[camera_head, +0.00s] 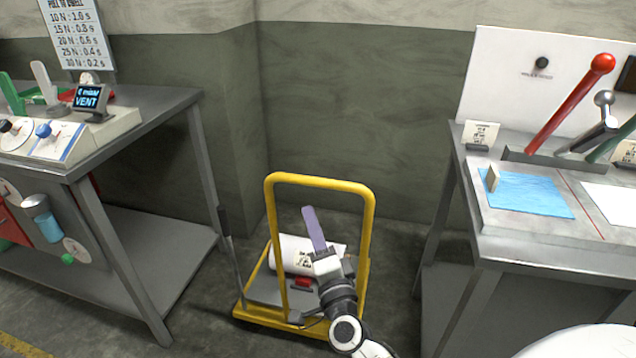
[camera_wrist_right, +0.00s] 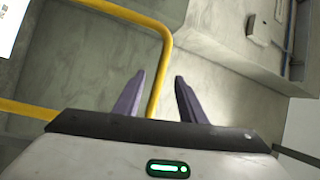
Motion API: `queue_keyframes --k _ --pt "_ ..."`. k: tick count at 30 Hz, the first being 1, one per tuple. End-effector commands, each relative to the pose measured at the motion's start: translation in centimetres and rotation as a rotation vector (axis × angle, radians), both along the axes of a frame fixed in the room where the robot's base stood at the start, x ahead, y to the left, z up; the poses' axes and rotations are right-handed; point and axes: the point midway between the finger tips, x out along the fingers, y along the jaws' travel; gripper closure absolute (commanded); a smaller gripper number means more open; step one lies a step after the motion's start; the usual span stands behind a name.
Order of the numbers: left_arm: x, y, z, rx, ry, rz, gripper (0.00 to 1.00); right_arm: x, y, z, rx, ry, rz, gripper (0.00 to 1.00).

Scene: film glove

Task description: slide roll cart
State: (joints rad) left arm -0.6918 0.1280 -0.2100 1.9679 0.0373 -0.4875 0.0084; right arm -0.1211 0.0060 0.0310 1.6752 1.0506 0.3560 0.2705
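The yellow roll cart (camera_head: 369,235) stands on the floor in the gap between two benches, its hoop handle upright. A white roll (camera_head: 290,253) lies on its deck, with a small red item (camera_head: 302,282) beside it. My right gripper (camera_head: 309,212) points up within the outline of the handle, between its two posts in the picture. The right wrist view shows its purple fingers (camera_wrist_right: 160,76) apart, with a yellow handle post (camera_wrist_right: 161,65) lined up between them. I cannot tell whether they touch it. My left gripper is out of view.
A grey bench (camera_head: 150,98) with a gauge panel and VENT display (camera_head: 90,97) stands left. The right bench (camera_head: 530,240) carries a red lever (camera_head: 570,105) and a blue sheet (camera_head: 530,193). A green-grey wall closes the back. The cart's sides have narrow free floor.

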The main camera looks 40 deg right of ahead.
Motion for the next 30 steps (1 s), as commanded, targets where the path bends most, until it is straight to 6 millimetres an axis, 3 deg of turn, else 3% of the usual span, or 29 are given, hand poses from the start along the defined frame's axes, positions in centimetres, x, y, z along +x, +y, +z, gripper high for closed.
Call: queue_keyframes --k 3,6,21,30 --pt "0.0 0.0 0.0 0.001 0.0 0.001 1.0 0.7 -2.7 1.1 0.116 -0.07 -0.083 0.63" --pt "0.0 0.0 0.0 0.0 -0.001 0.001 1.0 1.4 -3.6 1.4 0.142 -0.085 -0.101 0.63" --pt "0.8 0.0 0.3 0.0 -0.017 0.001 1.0 8.6 -7.1 2.8 0.137 -0.082 -0.097 0.63" --pt "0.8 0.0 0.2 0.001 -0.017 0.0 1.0 9.6 -7.6 3.0 0.139 -0.08 -0.097 0.63"
